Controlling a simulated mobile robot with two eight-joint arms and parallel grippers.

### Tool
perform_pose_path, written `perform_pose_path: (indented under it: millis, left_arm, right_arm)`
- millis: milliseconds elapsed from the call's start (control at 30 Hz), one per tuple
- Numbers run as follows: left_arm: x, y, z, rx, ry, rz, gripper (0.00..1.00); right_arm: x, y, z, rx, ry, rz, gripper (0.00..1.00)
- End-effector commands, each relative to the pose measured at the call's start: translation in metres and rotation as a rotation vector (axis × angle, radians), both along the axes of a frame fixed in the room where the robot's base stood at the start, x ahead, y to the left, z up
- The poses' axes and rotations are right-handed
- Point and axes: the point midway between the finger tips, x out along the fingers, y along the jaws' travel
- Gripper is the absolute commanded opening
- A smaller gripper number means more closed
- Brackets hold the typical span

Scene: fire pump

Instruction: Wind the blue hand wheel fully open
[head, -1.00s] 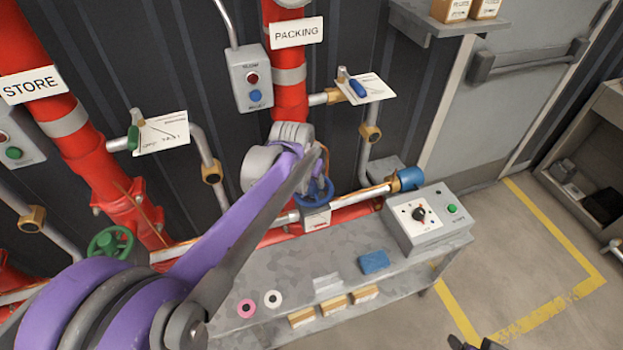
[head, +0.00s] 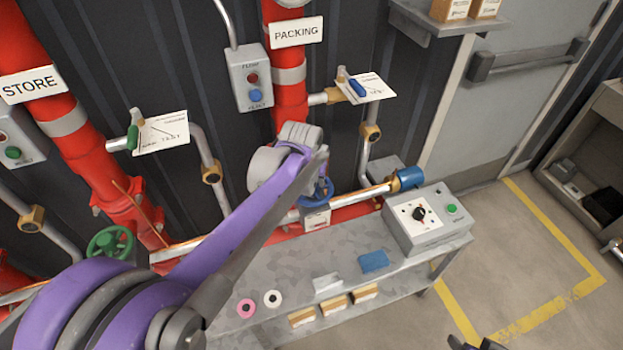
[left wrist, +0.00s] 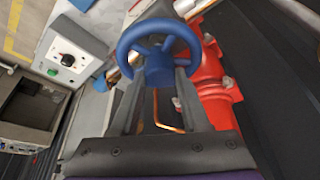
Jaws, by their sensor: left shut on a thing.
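The blue hand wheel (head: 322,194) sits on the red pipework under the PACKING sign, partly hidden behind my left wrist in the head view. In the left wrist view the wheel (left wrist: 160,32) shows its rim, spokes and hub close up. My left gripper (left wrist: 158,78) is shut on the wheel, its two fingers on either side of the hub. In the head view my left gripper itself is mostly hidden by the purple arm. Dark tips at the bottom edge look like my right gripper (head: 476,344); its opening is unclear.
A green hand wheel (head: 110,242) is on the STORE pipe at left. A grey bench (head: 345,250) below holds a blue cloth (head: 373,261), rings and a control box (head: 428,221). A blue-capped pipe end (head: 405,179) is right of the wheel. Open floor lies at right.

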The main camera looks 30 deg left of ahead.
Motion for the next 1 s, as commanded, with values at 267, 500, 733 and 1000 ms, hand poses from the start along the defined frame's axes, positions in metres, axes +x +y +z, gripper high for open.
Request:
perform_pose_path:
  millis: [267,500,733,1000]
  left_arm:
    - [0.0018,-0.0027,0.0002,0.002,0.000,0.317,0.00]
    - [0.0017,-0.0027,0.0003,0.003,0.000,0.504,0.00]
    - [0.0015,-0.0026,0.0002,0.000,-0.001,0.513,0.00]
    - [0.0039,-0.0039,0.0003,0.002,0.001,0.713,0.00]
  right_arm:
    - [-0.0003,0.0000,-0.0006,0.000,0.000,0.000,0.67]
    - [-0.0001,0.0000,-0.0002,0.000,0.000,0.000,0.67]
    - [-0.0001,0.0000,-0.0003,0.000,0.000,0.000,0.67]
    - [0.0004,0.0000,0.0009,0.000,-0.001,0.000,0.67]
